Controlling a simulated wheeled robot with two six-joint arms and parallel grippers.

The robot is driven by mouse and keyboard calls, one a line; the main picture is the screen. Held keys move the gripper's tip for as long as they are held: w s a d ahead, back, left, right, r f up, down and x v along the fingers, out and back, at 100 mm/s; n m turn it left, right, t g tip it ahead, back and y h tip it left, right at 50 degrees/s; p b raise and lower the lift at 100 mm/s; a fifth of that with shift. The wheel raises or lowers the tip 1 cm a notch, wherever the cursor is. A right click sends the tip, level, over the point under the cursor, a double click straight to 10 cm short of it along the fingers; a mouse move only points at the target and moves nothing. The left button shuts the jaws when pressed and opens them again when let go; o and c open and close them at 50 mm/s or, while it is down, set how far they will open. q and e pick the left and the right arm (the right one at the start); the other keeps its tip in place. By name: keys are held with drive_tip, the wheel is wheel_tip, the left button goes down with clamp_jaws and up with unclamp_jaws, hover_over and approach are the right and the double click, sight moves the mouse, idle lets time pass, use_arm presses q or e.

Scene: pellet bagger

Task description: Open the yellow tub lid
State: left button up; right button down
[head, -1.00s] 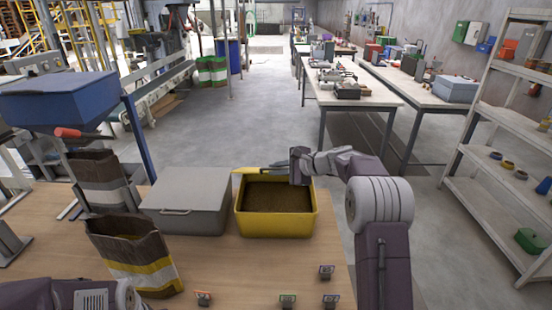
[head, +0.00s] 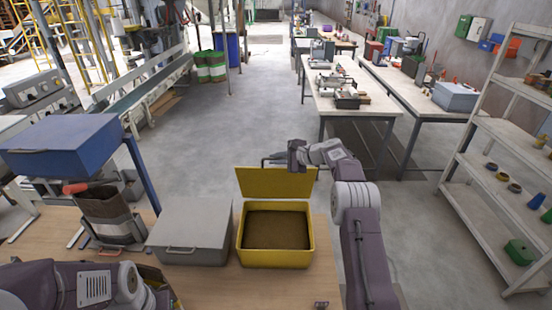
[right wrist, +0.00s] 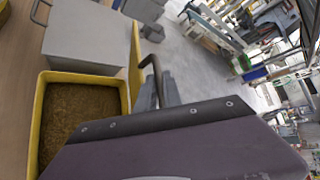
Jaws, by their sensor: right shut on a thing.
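The yellow tub (head: 275,262) stands on the bench and holds brown pellets (head: 278,230). Its yellow lid (head: 272,183) is up, standing along the tub's far edge with its broad face towards me. My right gripper (head: 279,160) is at the lid's top edge, shut on the dark lid handle. In the right wrist view the handle (right wrist: 156,72) bends into the grey fingers (right wrist: 160,92), beside the lid (right wrist: 136,70); the tub's rim (right wrist: 41,105) shows at left. My left arm comes in at the lower left; its gripper does not show.
A grey lidded box (head: 192,235) stands just left of the tub. An open paper sack (head: 112,222) and a blue box (head: 65,140) are further left. Free floor lies behind the bench. A shelf rack (head: 490,190) stands at the right.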

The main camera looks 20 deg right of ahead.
use_arm(q)
drive_tip(key=shift+w+d+r, duration=0.1)
drive_tip(key=shift+w+r, duration=0.25)
drive_tip(key=shift+r, duration=0.1)
use_arm(e)
drive_tip(key=shift+w+d+r, duration=0.1)
drive_tip(key=shift+w+d, duration=0.05)
drive_tip(key=shift+w, duration=0.35)
drive_tip(key=c, duration=1.5)
unclamp_jaws()
